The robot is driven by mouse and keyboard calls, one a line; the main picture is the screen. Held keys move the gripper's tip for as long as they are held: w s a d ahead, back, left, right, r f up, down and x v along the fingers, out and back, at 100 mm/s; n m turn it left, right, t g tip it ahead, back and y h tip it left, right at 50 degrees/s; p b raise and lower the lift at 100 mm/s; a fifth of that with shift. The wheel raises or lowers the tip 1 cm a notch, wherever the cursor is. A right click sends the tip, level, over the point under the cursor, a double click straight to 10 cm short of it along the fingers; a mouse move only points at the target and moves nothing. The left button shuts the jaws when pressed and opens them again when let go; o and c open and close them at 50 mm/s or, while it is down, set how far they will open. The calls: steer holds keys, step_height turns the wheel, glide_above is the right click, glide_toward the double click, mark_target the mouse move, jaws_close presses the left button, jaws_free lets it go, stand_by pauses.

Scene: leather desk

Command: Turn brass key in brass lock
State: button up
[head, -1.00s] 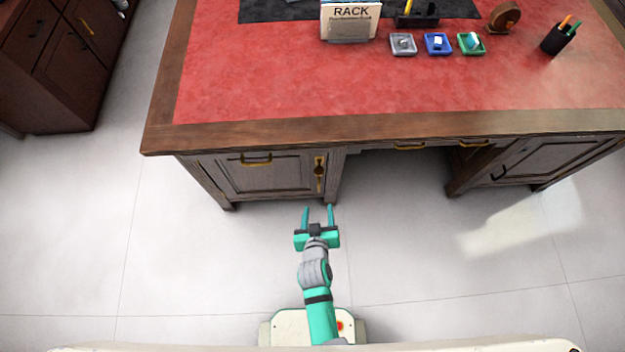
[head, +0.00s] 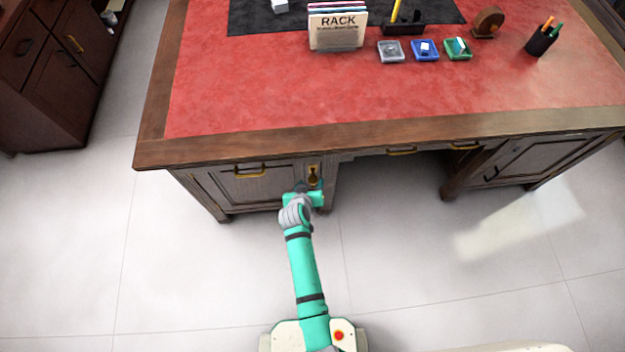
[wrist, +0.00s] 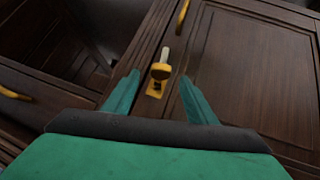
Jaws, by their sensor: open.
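The brass lock (head: 314,169) is a tall plate on the right side of the desk's left cabinet front. My gripper (head: 309,188) is at the cabinet front, just below the lock in the head view. In the wrist view its two teal fingers (wrist: 160,90) are apart, one on each side of the key and lock. I cannot tell whether a finger touches the key. The key's shaft is mostly hidden.
A brass drawer handle (head: 250,171) is left of the lock. The red leather desktop (head: 270,105) overhangs above, with a card rack (head: 337,30) and small trays (head: 425,50) at its back. The knee space (head: 395,175) to the right is open, and the floor is clear.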

mark_target(312, 179)
steer(key=shift+x, duration=3)
steer(key=shift+a, duration=0.1)
